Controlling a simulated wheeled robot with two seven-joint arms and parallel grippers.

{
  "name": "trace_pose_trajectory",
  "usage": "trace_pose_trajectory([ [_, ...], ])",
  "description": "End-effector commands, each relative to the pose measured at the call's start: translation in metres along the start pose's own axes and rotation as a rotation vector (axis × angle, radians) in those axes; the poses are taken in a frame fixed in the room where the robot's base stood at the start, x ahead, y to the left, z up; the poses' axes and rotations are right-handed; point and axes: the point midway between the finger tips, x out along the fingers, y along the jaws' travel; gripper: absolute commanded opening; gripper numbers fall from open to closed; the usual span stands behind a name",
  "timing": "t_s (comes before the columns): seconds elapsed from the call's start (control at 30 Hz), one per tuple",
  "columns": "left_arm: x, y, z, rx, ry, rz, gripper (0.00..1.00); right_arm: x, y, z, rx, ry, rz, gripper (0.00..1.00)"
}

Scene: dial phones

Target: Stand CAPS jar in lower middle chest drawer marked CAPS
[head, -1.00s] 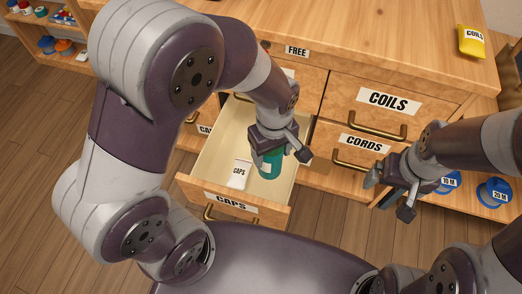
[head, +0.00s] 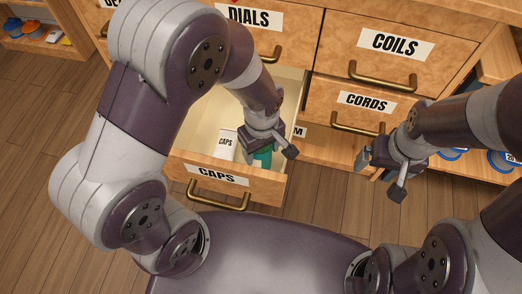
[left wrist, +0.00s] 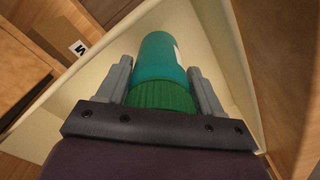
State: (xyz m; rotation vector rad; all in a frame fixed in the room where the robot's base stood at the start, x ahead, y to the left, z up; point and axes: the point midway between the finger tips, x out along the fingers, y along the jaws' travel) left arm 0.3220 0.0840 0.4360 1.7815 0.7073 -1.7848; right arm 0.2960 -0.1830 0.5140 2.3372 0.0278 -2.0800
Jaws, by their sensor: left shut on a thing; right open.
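The open lower middle drawer marked CAPS (head: 217,175) has a cream inside and a brass handle. A white packet labelled CAPS (head: 227,142) stands in it on the left. My left gripper (head: 264,148) is inside the drawer's right part, shut on a teal jar with a green ribbed lid (head: 262,159). In the left wrist view the jar (left wrist: 158,60) sits between the two fingers with the cream drawer walls around it. Whether its base touches the drawer floor cannot be told. My right gripper (head: 380,178) is open and empty in front of the CORDS drawer.
Shut drawers marked COILS (head: 392,45), CORDS (head: 365,101) and DIALS (head: 250,17) border the open one. Blue-lidded items stand on a low shelf at right (head: 500,165). Another shelf with small items (head: 40,32) is at far left. Wooden floor is clear at left.

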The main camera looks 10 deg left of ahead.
Motion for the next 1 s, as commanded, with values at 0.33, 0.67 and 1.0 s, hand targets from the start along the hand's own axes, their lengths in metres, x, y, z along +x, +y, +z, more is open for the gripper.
trace_pose_trajectory([
  [0.33,0.001,0.0,0.0,0.0,0.0,0.001,0.89,-0.002,0.0,-0.001,0.0,0.001,0.0,0.96],
  [0.67,-0.003,0.0,0.0,0.0,0.0,0.001,0.91,-0.003,0.0,-0.001,0.0,0.001,0.0,0.96],
  [1.0,-0.09,0.001,0.0,0.0,0.001,0.003,0.91,-0.055,0.0,-0.007,0.0,0.001,0.0,0.96],
])
